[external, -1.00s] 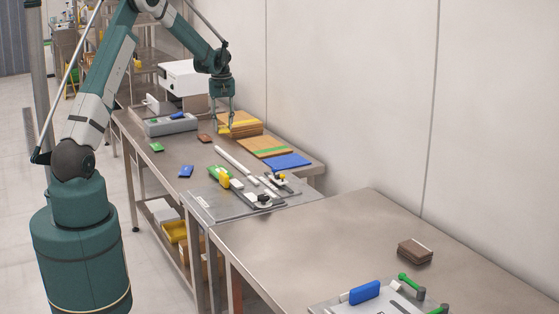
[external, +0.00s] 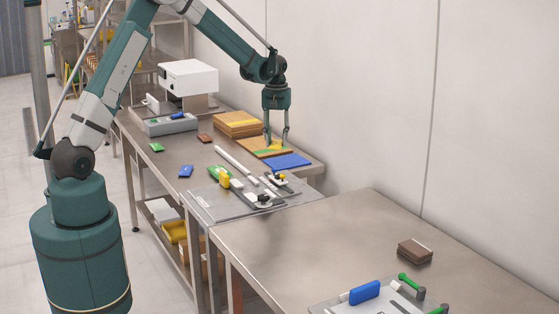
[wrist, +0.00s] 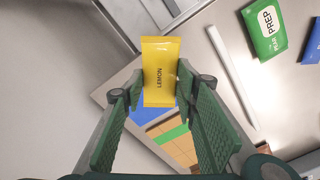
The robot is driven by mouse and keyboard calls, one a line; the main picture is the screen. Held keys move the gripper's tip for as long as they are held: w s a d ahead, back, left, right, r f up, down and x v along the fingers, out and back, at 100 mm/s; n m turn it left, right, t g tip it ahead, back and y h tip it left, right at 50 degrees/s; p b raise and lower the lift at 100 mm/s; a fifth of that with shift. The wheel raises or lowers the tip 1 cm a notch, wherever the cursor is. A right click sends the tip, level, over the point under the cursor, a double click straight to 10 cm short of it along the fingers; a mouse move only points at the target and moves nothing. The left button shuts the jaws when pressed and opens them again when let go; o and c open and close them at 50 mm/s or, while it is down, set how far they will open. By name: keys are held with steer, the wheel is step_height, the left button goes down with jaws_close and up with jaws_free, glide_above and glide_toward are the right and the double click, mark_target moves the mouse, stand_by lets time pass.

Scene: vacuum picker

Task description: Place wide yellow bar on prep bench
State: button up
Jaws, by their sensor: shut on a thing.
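My gripper (external: 276,143) is shut on a yellow bar (wrist: 160,72) labelled LEMON, gripped between the two fingers in the wrist view. In the external view the bar (external: 276,147) appears small between the fingertips, over the cardboard with a green strip (external: 258,151). The gap between bar and cardboard is hard to judge. The far steel bench (external: 215,158) lies below, and a second steel bench (external: 300,235) stands nearer the camera. I cannot tell from the pictures which one is the prep bench.
A cardboard stack with a yellow strip (external: 238,124) is behind the gripper. A blue piece (external: 289,161) lies beside it.

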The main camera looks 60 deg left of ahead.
steer(key=d+m, duration=0.3)
steer(key=d, duration=1.8)
steer(key=r+m, duration=0.1)
steer(key=m, duration=0.7)
glide_above(321, 262)
steer(key=shift+p, duration=0.45)
steer(key=shift+f, duration=0.1)
steer(key=shift+f, duration=3.05)
steer(key=shift+f+b, duration=0.45)
steer(key=shift+f, duration=1.4)
